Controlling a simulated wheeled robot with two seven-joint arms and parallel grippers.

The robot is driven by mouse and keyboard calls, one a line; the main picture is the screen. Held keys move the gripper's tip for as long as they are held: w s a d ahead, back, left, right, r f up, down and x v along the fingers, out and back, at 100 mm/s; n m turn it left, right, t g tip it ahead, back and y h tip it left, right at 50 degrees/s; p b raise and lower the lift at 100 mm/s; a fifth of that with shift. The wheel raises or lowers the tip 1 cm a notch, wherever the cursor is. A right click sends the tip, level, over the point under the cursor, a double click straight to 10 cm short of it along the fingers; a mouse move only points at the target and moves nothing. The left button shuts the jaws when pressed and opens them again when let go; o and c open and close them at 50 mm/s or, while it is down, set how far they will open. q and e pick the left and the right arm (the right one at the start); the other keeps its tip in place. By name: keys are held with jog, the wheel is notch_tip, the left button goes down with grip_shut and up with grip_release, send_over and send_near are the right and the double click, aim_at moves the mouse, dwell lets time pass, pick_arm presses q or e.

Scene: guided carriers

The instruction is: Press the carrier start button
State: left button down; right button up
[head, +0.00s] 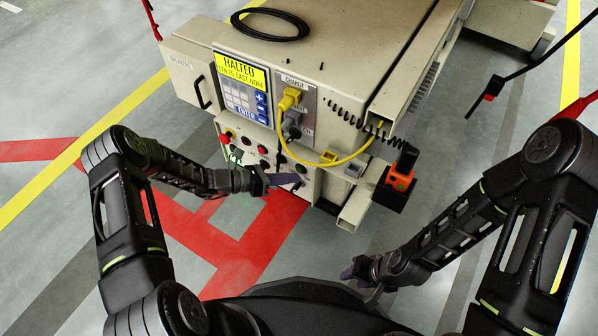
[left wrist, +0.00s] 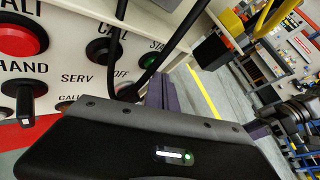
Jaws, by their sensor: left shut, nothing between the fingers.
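The start button (left wrist: 153,60) is green in a black ring, under a partly hidden label reading "STA", in the left wrist view. It sits right of a dark CALL button (left wrist: 103,50) and a large red HALT button (left wrist: 20,40). In the head view I cannot single it out on the button panel (head: 247,150). My left gripper (head: 285,180) is shut and empty, in front of the panel's lower right part. Its purple fingers (left wrist: 163,92) show below the start button; I cannot tell whether they touch the panel. My right gripper (head: 360,268) hangs low, away from the panel; its opening is unclear.
The carrier's screen (head: 242,85) reads "HALTED" on yellow. A yellow cable (head: 340,160) and dark cables hang near the panel. An orange-topped black device (head: 399,180) sticks out at the carrier's right. Red and yellow floor markings lie around; the floor in front is clear.

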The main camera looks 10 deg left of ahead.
pick_arm(q)
jog(key=shift+w+d+b, duration=0.15)
jog(key=shift+w+b, duration=0.15)
jog(key=shift+w, duration=0.15)
dwell(0.7)
jog(key=shift+s, duration=0.1)
jog(key=shift+s+a+p, duration=0.35)
jog(key=shift+s+p, duration=0.05)
jog(key=shift+s, duration=0.35)
jog(key=shift+s, duration=0.1)
jog(key=shift+s+a+p, duration=0.35)
jog(key=shift+s+p, duration=0.05)
jog(key=shift+s, duration=0.5)
jog(key=shift+s+a+p, duration=0.35)
jog(key=shift+s+a, duration=0.05)
jog(key=shift+s, duration=0.5)
jog(key=shift+s+a+p, duration=0.35)
jog(key=shift+s+p, duration=0.05)
jog(key=shift+s, duration=0.5)
jog(key=shift+r, duration=0.15)
